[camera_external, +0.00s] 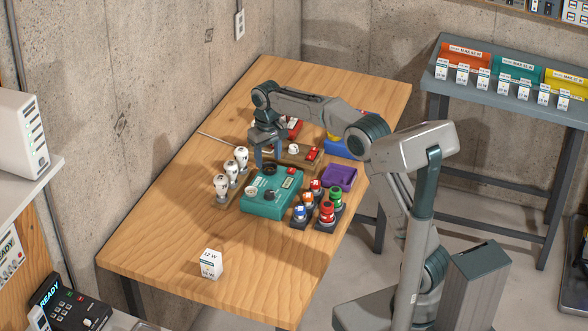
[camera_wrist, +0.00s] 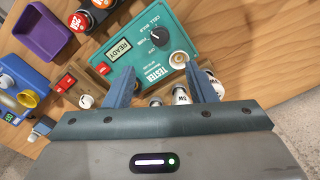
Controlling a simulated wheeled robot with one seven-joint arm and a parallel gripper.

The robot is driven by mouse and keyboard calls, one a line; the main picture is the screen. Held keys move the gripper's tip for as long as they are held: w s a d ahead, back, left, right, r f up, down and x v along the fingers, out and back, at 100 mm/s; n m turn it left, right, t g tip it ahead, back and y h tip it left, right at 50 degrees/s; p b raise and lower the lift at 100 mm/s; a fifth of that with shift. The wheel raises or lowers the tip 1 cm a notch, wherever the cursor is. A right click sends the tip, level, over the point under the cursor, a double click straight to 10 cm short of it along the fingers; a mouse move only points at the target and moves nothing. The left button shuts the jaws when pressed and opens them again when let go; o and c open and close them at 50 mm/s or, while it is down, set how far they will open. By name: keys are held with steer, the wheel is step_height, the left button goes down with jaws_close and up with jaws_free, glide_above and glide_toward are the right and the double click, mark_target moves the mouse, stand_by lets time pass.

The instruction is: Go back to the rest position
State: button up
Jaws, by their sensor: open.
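My gripper (camera_external: 267,158) is above the wooden table (camera_external: 165,243), over the back end of the teal tester (camera_external: 262,207). Its two blue fingers stand apart with nothing held between them; they also show in the wrist view (camera_wrist: 159,70). The tester in the wrist view (camera_wrist: 150,70) has a black knob, a READY display and a round pale socket (camera_wrist: 178,60). I cannot tell whether the fingers touch anything below. My arm reaches over the table from the right.
White bulbs (camera_external: 231,172) stand left of the tester. Coloured round pieces (camera_external: 327,213) on dark bases and a purple tray (camera_external: 340,177) are right. A 12 W box (camera_external: 211,264) stands at the front. A side bench (camera_external: 470,88) holds coloured bins. The table's front left is clear.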

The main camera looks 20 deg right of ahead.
steer(key=shift+r, duration=0.7)
